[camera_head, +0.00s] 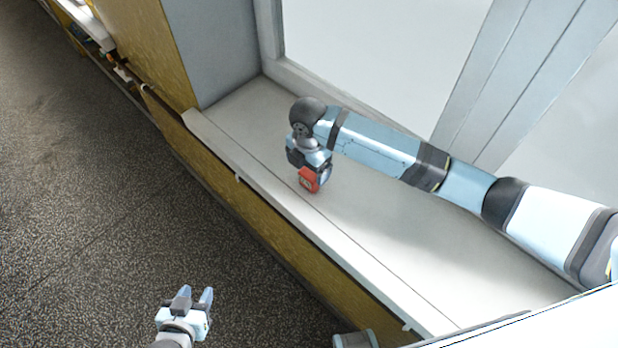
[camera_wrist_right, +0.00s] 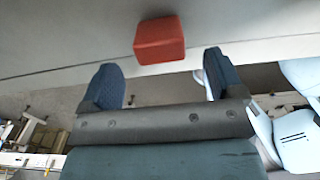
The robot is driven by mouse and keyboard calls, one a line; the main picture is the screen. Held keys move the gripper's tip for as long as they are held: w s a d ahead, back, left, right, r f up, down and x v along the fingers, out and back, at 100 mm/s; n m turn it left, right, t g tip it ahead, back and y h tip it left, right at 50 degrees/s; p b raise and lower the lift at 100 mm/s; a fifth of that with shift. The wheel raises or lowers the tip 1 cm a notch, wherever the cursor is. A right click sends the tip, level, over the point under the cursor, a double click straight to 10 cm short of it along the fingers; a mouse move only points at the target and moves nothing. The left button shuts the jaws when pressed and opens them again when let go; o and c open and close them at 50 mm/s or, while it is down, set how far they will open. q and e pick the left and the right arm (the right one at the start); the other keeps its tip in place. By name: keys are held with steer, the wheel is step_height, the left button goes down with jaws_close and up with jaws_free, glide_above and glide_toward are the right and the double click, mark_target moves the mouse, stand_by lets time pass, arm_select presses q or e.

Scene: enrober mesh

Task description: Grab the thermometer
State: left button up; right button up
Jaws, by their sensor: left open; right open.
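A small red box-shaped thing (camera_head: 308,181), the only thing here that could be the thermometer, sits on the pale window sill (camera_head: 380,240). Nothing is between the fingers. My left gripper (camera_head: 196,298) is open and empty, low over the floor side.
The sill has a raised front edge (camera_head: 270,196) above a yellow wall panel. The window frame (camera_head: 350,108) and a grey side wall (camera_head: 212,50) bound it behind and at left. The sill is otherwise clear. Speckled floor (camera_head: 90,200) lies open at left.

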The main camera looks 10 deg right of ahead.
mark_target(309, 174)
step_height(309, 174, down, 5)
steer(key=shift+r+p, duration=0.1)
steer(key=shift+p, duration=0.2)
steer(key=c, duration=1)
steer(key=shift+r, duration=0.1)
